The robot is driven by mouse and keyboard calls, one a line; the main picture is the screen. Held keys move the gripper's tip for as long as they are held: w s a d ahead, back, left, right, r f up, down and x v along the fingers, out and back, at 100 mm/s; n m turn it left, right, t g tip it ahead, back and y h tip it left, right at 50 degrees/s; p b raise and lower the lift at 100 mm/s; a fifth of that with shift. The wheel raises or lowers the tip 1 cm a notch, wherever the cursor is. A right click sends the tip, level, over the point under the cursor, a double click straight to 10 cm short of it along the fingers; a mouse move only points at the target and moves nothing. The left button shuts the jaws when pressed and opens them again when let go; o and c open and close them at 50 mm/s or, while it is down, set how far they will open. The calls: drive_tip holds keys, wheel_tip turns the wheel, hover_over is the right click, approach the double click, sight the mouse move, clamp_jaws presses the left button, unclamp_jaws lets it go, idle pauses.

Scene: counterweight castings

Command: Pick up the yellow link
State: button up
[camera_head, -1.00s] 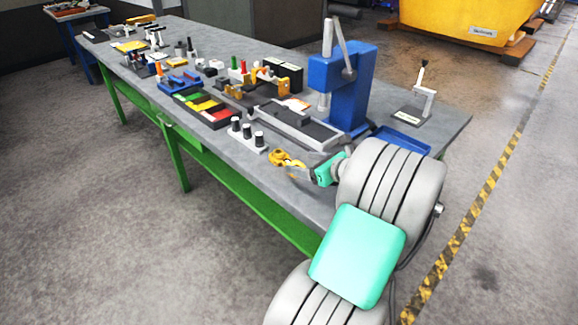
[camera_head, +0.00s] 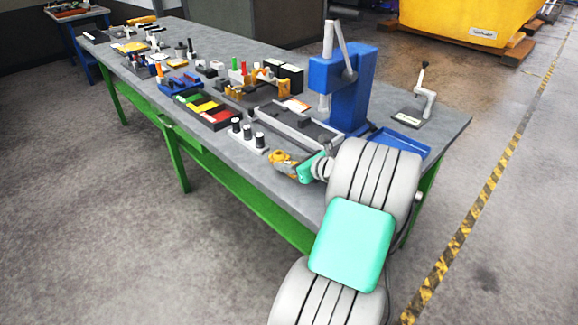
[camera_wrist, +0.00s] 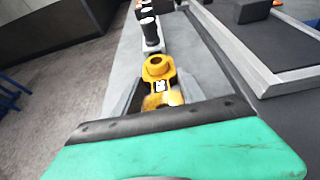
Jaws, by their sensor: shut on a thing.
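The yellow link (camera_wrist: 158,70) is between the fingers of my gripper (camera_wrist: 158,104) in the wrist view. It has a ringed end pointing away from me, and its near end is partly hidden by the gripper body. In the head view the yellow link (camera_head: 280,157) shows at the tip of my gripper (camera_head: 288,166), near the front edge of the grey workbench (camera_head: 225,150). My gripper is shut on it. I cannot tell whether the link touches the bench top.
A white block with black-topped posts (camera_head: 247,136) stands just beyond the link. A grey-framed tray (camera_head: 300,128) and a blue press (camera_head: 345,90) are behind. A blue tray (camera_head: 402,142) lies right of the press. Colored bins (camera_head: 208,108) sit farther left.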

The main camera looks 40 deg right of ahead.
clamp_jaws()
idle(0.3)
drive_tip(key=shift+r, duration=0.1)
